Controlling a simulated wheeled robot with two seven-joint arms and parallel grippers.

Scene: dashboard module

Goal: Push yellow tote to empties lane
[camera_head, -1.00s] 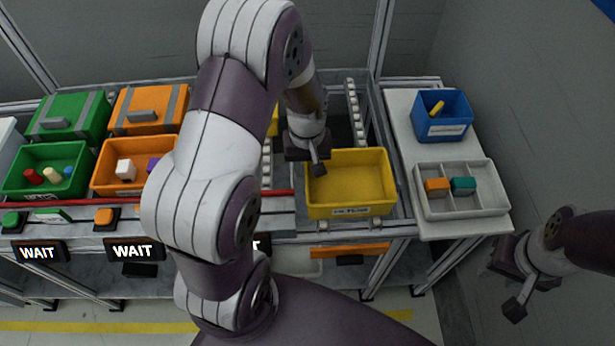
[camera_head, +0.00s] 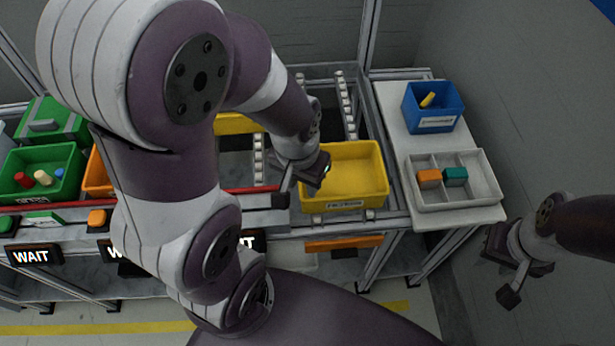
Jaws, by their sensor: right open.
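The yellow tote (camera_head: 358,180) sits upright at the right front of the roller frame, with a white label on its front wall that is too small to read. It looks empty. My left gripper (camera_head: 300,182) is at the tote's left side, close to its left rim. I cannot tell whether it touches the rim or how far its fingers are apart. My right gripper (camera_head: 504,280) is open and empty, low at the right, away from the tote. Rows of white rollers (camera_head: 345,108) run behind the tote. My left arm hides much of the left and middle.
Right of the tote, a side table holds a blue bin (camera_head: 433,108) and a white divided tray (camera_head: 484,184) with an orange and a teal block. A red bar (camera_head: 236,191) runs left of the tote. Another yellow container (camera_head: 236,124) shows partly behind my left arm. Green bins (camera_head: 42,171) stand far left.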

